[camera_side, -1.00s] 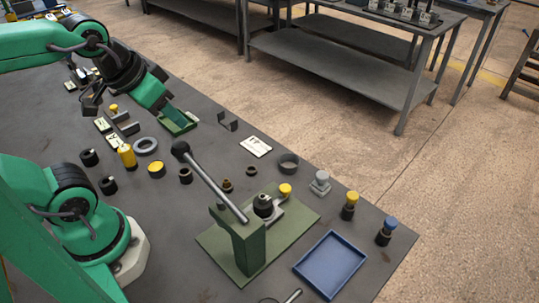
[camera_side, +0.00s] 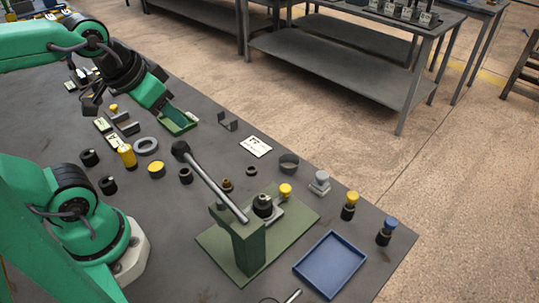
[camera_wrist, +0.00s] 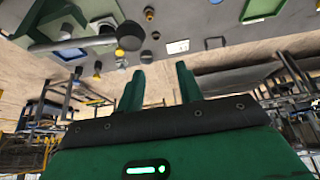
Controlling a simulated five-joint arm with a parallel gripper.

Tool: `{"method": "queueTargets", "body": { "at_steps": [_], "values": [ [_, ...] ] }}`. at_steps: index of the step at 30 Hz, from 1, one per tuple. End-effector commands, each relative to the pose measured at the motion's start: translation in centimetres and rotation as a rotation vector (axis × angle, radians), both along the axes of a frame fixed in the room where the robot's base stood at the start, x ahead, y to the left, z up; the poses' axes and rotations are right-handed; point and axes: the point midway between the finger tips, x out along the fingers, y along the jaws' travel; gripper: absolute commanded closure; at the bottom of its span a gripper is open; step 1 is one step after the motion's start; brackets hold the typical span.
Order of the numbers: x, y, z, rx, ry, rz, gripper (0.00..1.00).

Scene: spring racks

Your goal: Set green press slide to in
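The green press has a flat green base plate (camera_side: 215,243), an upright green post (camera_side: 249,250) and a long grey lever (camera_side: 215,187) with a black knob (camera_side: 180,148). Its slide, with a yellow knob (camera_side: 285,190), sits beside the dark round press head (camera_side: 263,205). I cannot tell the slide's exact position. In the wrist view the press lever (camera_wrist: 75,42) shows at upper left, with a yellow knob (camera_wrist: 119,52) near it. My gripper (camera_side: 178,115) is far from the press, at the back of the bench. Its two green fingers (camera_wrist: 160,72) stand apart with nothing between them.
A small green tray (camera_side: 190,127) is close to my gripper. A blue tray (camera_side: 330,264), a grey ring (camera_side: 146,146), a yellow bottle (camera_side: 127,156), a white card (camera_side: 256,146) and several black and yellow-topped parts stand around the press. The bench's right edge is close to the press.

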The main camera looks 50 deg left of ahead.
Motion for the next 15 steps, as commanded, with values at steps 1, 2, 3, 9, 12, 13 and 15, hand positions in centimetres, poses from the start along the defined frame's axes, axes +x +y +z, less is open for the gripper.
{"method": "queueTargets", "body": {
  "at_steps": [1,2,3,9,12,13,15],
  "values": [
    [0.00,0.00,0.00,0.000,0.000,0.000,0.64],
    [0.00,0.00,0.00,0.000,0.000,0.000,0.64],
    [0.00,0.00,0.00,0.000,0.000,0.000,0.64],
    [0.07,-0.02,0.04,0.000,0.002,-0.001,0.52],
    [0.32,-0.12,0.15,0.001,0.011,-0.005,0.52],
    [0.45,-0.17,0.18,0.001,0.017,-0.008,0.52],
    [0.80,-0.32,0.29,0.001,0.033,-0.014,0.52]
  ]
}}
